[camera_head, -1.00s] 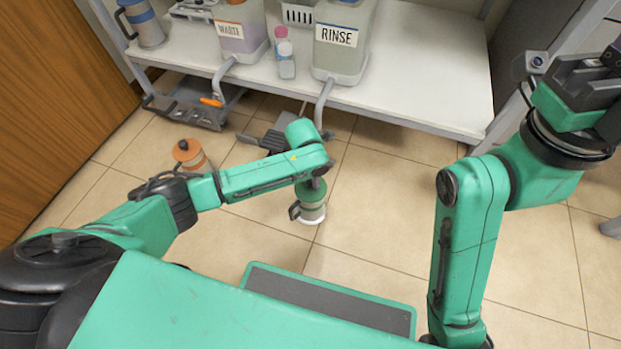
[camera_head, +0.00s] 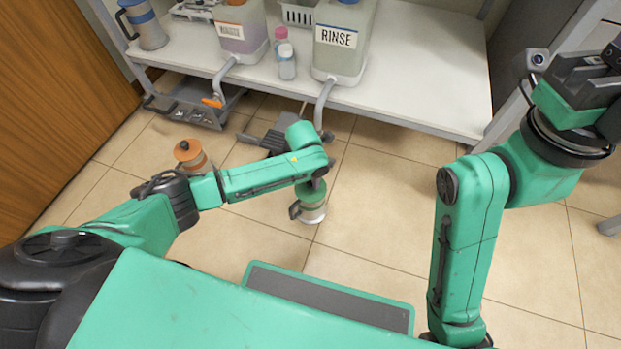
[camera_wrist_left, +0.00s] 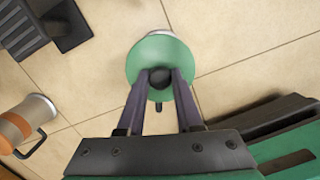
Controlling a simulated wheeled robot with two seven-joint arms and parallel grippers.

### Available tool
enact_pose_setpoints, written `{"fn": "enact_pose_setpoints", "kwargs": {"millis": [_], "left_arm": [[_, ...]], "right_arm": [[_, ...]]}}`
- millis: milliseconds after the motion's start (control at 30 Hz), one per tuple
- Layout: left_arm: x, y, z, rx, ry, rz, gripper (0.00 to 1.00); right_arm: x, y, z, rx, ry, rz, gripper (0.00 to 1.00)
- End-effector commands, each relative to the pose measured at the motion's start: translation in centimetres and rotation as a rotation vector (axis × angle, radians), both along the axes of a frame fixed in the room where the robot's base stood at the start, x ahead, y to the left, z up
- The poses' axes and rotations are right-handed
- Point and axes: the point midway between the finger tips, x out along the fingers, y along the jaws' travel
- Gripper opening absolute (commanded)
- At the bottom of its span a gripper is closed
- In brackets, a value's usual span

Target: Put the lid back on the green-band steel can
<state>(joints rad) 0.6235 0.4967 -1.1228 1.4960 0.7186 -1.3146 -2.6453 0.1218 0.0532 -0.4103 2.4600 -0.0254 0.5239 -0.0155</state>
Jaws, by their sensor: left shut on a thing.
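The green-band steel can (camera_head: 309,213) stands on the floor tiles, with its handle on the left side. A round green lid (camera_wrist_left: 145,61) with a dark knob shows in the left wrist view, directly over the can. My left gripper (camera_wrist_left: 159,76) is shut on the knob of the lid. A pale edge of the can shows past the lid's far rim; the lid hides the rest, and I cannot tell whether the lid touches the can's rim. In the head view my left wrist covers the fingers. My right gripper (camera_head: 590,77) is raised at the upper right, its fingertips partly cut off.
An orange-band can (camera_head: 194,154) stands on the floor to the left; it also shows in the left wrist view (camera_wrist_left: 22,124). A bench (camera_head: 420,70) behind carries a rinse tank (camera_head: 340,55), a waste tank (camera_head: 240,45) and small bottles (camera_head: 286,62). Floor to the right is clear.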

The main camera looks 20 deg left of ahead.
Motion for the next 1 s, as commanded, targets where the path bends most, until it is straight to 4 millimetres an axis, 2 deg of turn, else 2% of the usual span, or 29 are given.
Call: {"fn": "enact_pose_setpoints", "kwargs": {"millis": [367, 400, 467, 500, 700, 733, 800, 1000], "left_arm": [[0.02, 0.0, -0.01, 0.0, -0.001, 0.0, 0.0], [0.02, 0.0, -0.01, 0.0, -0.001, 0.0, 0.38], [0.01, 0.01, -0.01, 0.0, 0.0, 0.0, 0.61], [0.01, 0.01, -0.01, 0.0, 0.0, 0.0, 0.69], [0.01, 0.02, -0.01, 0.0, 0.0, 0.0, 0.69], [0.01, 0.02, -0.02, 0.0, 0.0, 0.0, 0.73], [0.0, 0.02, -0.02, 0.0, 0.0, 0.0, 0.99], [0.0, 0.02, -0.02, 0.0, 0.0, 0.0, 0.99]], "right_arm": [[0.0, 0.0, 0.12, 0.0, 0.0, 0.0, 0.0], [0.0, 0.0, 0.12, 0.0, 0.0, 0.0, 0.0], [0.0, 0.0, 0.12, 0.0, 0.0, 0.0, 0.0], [0.0, 0.0, 0.12, 0.0, 0.0, 0.0, 0.0], [0.0, 0.0, 0.12, 0.0, 0.0, 0.0, 0.0], [0.0, 0.0, 0.12, 0.0, 0.0, 0.0, 0.0], [0.0, 0.0, 0.12, 0.0, 0.0, 0.0, 0.0], [0.0, 0.0, 0.12, 0.0, 0.0, 0.0, 0.0]]}}
